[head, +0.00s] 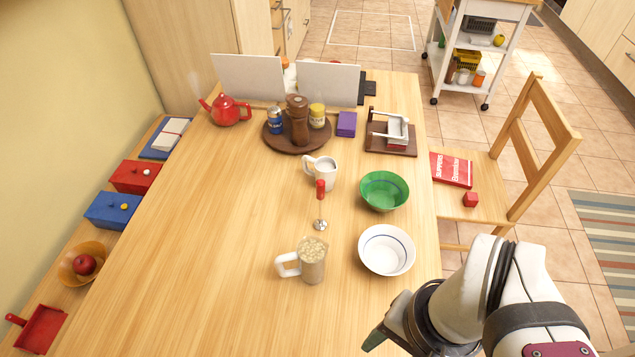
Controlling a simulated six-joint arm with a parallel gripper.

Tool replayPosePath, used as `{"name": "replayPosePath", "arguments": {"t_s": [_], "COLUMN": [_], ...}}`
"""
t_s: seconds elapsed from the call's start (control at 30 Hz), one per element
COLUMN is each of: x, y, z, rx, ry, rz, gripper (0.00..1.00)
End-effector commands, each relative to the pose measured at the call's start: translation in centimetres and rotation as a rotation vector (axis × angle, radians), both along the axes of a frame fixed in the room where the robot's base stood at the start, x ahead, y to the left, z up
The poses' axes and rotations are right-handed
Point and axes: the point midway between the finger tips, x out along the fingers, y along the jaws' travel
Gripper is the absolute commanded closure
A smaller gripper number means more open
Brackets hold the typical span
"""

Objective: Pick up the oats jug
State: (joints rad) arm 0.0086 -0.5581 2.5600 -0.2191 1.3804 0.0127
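The oats jug (313,262) is a clear jug filled with pale oats, with a whitish handle on its left side. It stands upright on the wooden table, toward the near middle. My gripper (376,338) is at the bottom of the head view, to the right of the jug and nearer to me, apart from it. Only part of the gripper shows, a dark piece with a green edge. Whether its fingers are open or shut does not show.
A white bowl (386,250) stands close right of the jug, with a green bowl (384,191) behind it. A red-handled tool (320,190) and white mug (322,172) are behind the jug. A round tray (273,139) holds shakers farther back. The table left of the jug is clear.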

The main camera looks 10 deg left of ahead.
Motion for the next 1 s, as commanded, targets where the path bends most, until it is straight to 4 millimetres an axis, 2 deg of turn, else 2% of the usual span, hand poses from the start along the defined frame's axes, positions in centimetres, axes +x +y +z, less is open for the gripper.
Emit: {"name": "replayPosePath", "arguments": {"t_s": [0.07, 0.27, 0.37, 0.47, 0.53, 0.63, 0.7, 0.8, 0.87, 1.0], "x": [0.0, 0.0, 2.0, 7.6, 11.6, 15.4, 16.8, 17.5, 17.5, 17.4], "y": [0.0, 0.0, 0.6, 3.6, 7.4, 13.4, 16.7, 19.2, 19.5, 19.4], "z": [0.0, 0.0, 0.7, 1.7, 1.5, 0.1, -1.1, -2.3, -3.3, -7.4], "rx": [0.000, 0.000, -0.017, -0.069, -0.110, -0.151, -0.166, -0.175, -0.177, -0.179], "ry": [0.000, 0.000, 0.018, 0.048, 0.057, 0.048, 0.039, 0.031, 0.030, 0.033], "rz": [0.000, -0.001, -0.033, -0.141, -0.236, -0.359, -0.423, -0.473, -0.484, -0.487], "gripper": [0.45, 0.45, 0.45, 0.45, 0.45, 0.45, 0.45, 0.45, 0.45, 0.45]}}
